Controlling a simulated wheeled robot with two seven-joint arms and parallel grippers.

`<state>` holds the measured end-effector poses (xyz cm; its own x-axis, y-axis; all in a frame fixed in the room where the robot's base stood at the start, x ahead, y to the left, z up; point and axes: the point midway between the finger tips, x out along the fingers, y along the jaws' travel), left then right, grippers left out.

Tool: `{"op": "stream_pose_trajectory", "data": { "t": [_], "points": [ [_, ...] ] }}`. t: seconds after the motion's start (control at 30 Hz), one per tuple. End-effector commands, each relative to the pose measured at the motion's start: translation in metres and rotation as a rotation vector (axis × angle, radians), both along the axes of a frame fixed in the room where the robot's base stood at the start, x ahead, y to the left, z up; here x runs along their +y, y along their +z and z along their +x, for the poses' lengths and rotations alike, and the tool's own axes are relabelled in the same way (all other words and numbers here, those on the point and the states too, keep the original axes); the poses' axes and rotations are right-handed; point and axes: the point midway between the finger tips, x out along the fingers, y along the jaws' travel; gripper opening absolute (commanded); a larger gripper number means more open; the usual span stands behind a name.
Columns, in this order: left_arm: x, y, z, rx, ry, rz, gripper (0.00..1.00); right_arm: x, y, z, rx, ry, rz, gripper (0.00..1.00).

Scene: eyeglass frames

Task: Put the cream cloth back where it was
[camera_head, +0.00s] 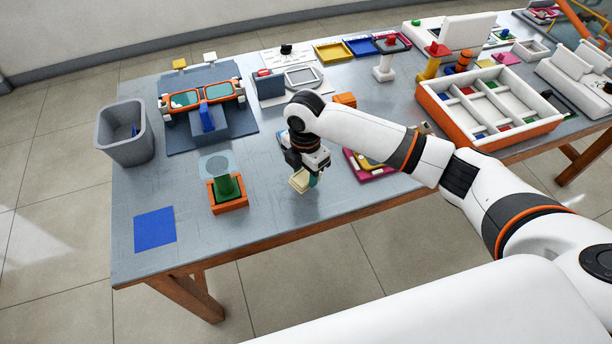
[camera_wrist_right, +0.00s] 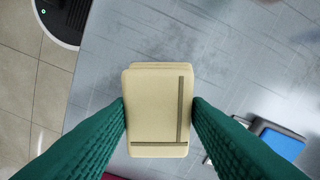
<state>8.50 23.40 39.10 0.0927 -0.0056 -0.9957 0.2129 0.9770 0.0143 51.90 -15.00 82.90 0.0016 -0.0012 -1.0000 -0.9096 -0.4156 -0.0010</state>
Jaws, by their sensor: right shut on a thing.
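The cream cloth (camera_wrist_right: 155,108) is a folded cream block with a dark stripe along one side and another near its end. My right gripper (camera_wrist_right: 160,112) is shut on it, with a green finger pressed on each side. In the head view the cream cloth (camera_head: 300,181) hangs under my right gripper (camera_head: 309,180), near the front edge of the grey table (camera_head: 270,195). It seems to be a little above the table top; the exact gap is hard to tell. My left gripper does not show in either view.
A blue square (camera_head: 155,230) lies at the table's front left. An orange holder with a green block (camera_head: 228,188) stands left of my right gripper. A magenta tray (camera_head: 362,165) lies to its right. A grey bin (camera_head: 122,140) and glasses frames (camera_head: 203,95) are farther left.

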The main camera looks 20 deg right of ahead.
Motion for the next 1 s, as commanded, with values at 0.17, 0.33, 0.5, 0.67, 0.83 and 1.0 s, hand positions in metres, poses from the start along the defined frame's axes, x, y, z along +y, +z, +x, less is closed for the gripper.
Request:
{"op": "stream_pose_trajectory", "data": {
  "t": [0.17,0.33,0.5,0.67,0.83,1.0],
  "points": [
    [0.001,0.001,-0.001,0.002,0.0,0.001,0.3,0.0,-0.024,-0.001,0.003,-0.002,-0.001,0.25],
    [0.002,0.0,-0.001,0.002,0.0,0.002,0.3,0.0,-0.025,0.0,0.0,-0.002,0.0,0.25],
    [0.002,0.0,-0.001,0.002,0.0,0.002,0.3,0.0,-0.028,0.0,0.001,-0.002,0.0,0.25],
    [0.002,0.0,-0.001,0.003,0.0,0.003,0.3,0.0,-0.028,0.0,0.001,-0.001,0.0,0.65],
    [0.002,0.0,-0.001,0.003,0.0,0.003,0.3,0.0,-0.028,0.0,0.001,-0.002,0.0,0.65],
    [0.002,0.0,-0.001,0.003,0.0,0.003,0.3,0.0,-0.025,0.0,0.0,-0.002,-0.001,0.65]
  ]
}}
